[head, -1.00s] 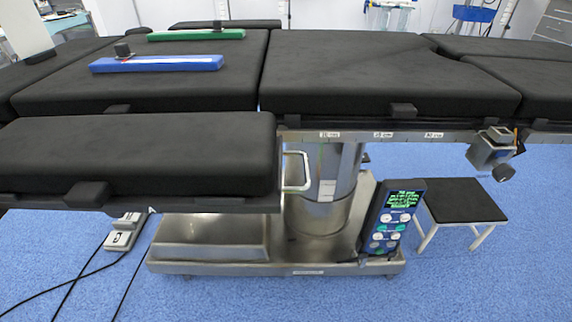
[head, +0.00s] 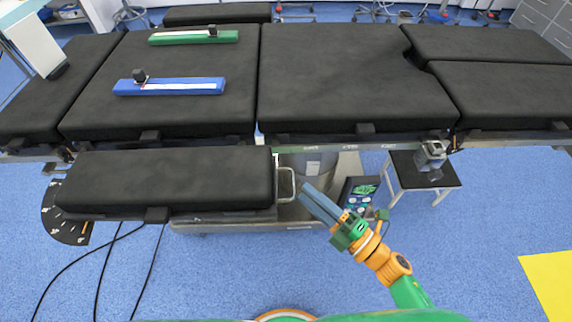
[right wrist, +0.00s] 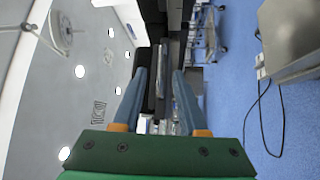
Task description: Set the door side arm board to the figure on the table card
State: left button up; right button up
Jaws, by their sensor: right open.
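The arm board (head: 165,180) is a black padded board along the near side of the operating table (head: 350,75), at left in the head view. A metal loop handle (head: 286,185) sticks out at its right end. My left gripper is out of view. I cannot make out a table card.
A blue bar (head: 170,86) and a green bar (head: 195,37) lie on the table pads. A metal clamp (head: 430,155) sits on the side rail. A pendant with a lit screen (head: 362,190) and a black-topped stool (head: 422,170) stand behind my right gripper. Cables cross the floor at left.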

aim_at(293, 181)
jog(key=x, duration=0.5)
jog(key=shift+w+a+f, duration=0.1)
jog(key=shift+w+a, duration=0.1)
jog(key=shift+w, duration=0.1)
grip_shut()
dwell(1.0)
